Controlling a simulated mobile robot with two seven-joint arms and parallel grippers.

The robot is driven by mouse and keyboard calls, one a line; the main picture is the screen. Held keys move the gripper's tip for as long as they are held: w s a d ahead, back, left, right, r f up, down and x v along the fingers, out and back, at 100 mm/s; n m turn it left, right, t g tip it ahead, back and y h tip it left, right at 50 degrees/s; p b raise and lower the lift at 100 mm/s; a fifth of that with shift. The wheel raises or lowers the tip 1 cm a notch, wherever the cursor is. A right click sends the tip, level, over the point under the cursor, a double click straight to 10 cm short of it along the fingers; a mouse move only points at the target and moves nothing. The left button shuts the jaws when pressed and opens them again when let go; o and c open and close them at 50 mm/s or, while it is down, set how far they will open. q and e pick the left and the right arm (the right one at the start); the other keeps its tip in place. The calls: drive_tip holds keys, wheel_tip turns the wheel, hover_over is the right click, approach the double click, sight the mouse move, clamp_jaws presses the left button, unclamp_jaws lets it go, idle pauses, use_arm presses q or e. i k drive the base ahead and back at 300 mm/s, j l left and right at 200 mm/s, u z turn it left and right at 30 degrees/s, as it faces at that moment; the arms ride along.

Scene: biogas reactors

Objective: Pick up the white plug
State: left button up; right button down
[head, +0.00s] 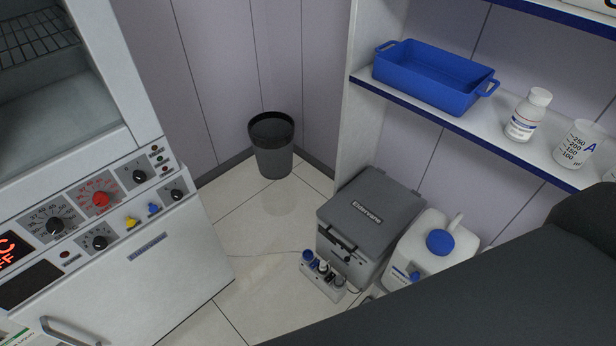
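A small light-coloured socket block (315,280) lies on the floor in front of a grey box. Several small plugs stand in it: a blue one (308,257) at its left end, a dark and whitish one (324,268) in the middle, and a greyish one (340,283) at its right. They are too small to tell for sure which is the white plug. A thin cable runs over the floor to the left of the block. Neither of my grippers is in view. My dark arm covers the lower right.
The grey lidded box (374,212) and a white canister with a blue cap (439,243) stand behind the socket block. A white oven (170,270) fills the left. A black bin (272,150) stands in the corner. A shelf (400,97) holds a blue tray (430,85), bottle and beaker. Floor left of the block is clear.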

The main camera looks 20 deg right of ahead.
sight(322, 267)
drive_tip(key=k+z, duration=0.2)
drive_tip(key=z, duration=0.15)
drive_tip(key=k+l+z, duration=0.15)
drive_tip(key=z, duration=0.15)
